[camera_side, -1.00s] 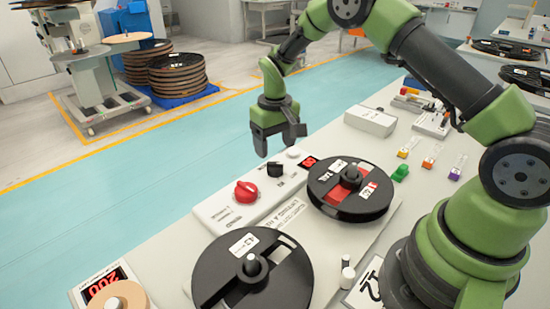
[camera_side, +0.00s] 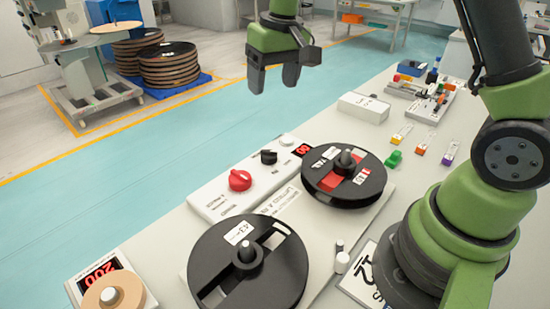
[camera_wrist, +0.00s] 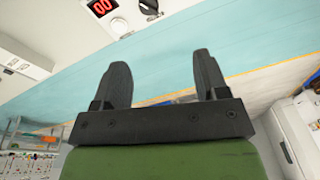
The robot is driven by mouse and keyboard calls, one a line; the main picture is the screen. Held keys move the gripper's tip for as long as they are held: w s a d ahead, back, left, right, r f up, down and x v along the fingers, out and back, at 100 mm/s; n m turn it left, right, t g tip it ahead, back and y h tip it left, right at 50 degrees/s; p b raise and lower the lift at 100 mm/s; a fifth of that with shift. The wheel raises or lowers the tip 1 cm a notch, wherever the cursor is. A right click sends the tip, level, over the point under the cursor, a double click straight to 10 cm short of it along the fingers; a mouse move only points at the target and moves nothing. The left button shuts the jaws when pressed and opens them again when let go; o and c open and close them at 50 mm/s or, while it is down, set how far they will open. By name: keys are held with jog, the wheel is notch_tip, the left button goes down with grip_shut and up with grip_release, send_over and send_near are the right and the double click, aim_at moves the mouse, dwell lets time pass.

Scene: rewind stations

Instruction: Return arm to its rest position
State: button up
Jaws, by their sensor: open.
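My gripper (camera_side: 273,80) is high in the upper middle of the side view, above and behind the rewind station. Its two dark fingers are apart with nothing between them. In the wrist view the open fingers (camera_wrist: 160,85) also show empty. The rewind station's panel (camera_side: 215,199) carries a red knob (camera_side: 240,180), a black knob (camera_side: 268,157) and a red display (camera_side: 302,149). A black reel with a red section (camera_side: 333,179) sits at its far end. A larger black reel (camera_side: 248,270) sits at the near end.
Stacked reels (camera_side: 166,66) stand on the floor behind. The air around my gripper is clear.

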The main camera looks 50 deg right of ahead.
jog(key=s+a+r+t, duration=0.3)
jog(key=s+r, duration=0.6)
jog(key=s, duration=0.1)
jog(key=s+a+m+t+y, duration=0.1)
jog(key=s+t, duration=0.1)
jog(key=s, duration=0.9)
jog(key=shift+a+r+y, duration=0.3)
jog(key=shift+a, duration=0.1)
